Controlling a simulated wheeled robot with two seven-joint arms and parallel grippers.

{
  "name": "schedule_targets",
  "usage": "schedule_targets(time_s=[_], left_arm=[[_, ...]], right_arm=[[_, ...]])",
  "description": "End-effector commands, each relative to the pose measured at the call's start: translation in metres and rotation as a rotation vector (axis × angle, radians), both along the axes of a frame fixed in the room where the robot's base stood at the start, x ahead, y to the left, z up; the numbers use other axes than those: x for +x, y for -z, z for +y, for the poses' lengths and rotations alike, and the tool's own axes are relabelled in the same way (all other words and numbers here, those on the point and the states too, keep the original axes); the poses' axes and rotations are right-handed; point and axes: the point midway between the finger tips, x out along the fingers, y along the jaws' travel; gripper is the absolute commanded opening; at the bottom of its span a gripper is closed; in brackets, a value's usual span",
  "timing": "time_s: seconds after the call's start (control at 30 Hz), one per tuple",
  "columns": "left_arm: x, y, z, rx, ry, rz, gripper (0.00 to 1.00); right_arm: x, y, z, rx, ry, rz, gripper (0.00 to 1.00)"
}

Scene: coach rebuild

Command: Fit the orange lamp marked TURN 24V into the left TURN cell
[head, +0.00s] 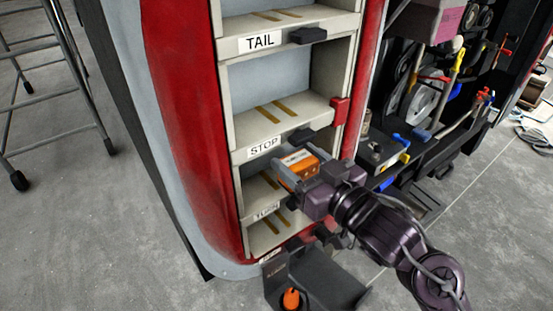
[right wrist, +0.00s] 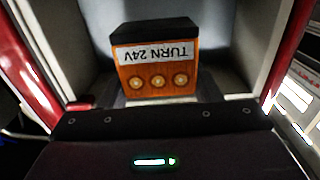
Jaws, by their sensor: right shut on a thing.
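The orange lamp (head: 300,163) is in my right gripper (head: 298,170), in front of the rack's lower cells, just below the STOP label. In the right wrist view the lamp (right wrist: 157,78) has a black top, three pale round lights and a TURN 24V label that reads upside down. A pale-walled opening lies behind it; I cannot tell whether the lamp is inside it. The TURN label (head: 266,210) is on a lower shelf edge, and the cell above it (head: 262,192) is partly hidden by the lamp and gripper. My left gripper is not in view.
The TAIL (head: 260,41) and STOP (head: 263,147) shelves above look empty, with black catches at their edges. A red block (head: 340,110) sits on the right post. A dark stand with an orange knob (head: 291,298) is below. Machinery fills the right; a wheeled metal frame (head: 62,100) stands left.

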Motion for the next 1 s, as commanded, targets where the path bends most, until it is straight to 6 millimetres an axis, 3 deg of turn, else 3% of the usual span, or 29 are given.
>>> schedule_targets(time_s=[0.1,0.3,0.43,0.67,1.0], left_arm=[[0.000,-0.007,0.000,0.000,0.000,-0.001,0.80],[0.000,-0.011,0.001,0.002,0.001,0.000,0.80],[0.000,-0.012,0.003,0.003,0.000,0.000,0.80],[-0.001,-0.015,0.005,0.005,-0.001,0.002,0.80],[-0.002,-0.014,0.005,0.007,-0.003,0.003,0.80]], right_arm=[[0.025,-0.004,0.019,0.003,-0.002,-0.001,0.33],[0.052,-0.002,0.038,0.000,-0.001,-0.002,0.33],[0.056,0.003,0.042,-0.001,-0.002,0.002,0.33],[0.056,0.033,0.042,-0.002,-0.001,0.002,0.33],[0.056,0.036,0.041,-0.002,-0.001,-0.001,0.33]])
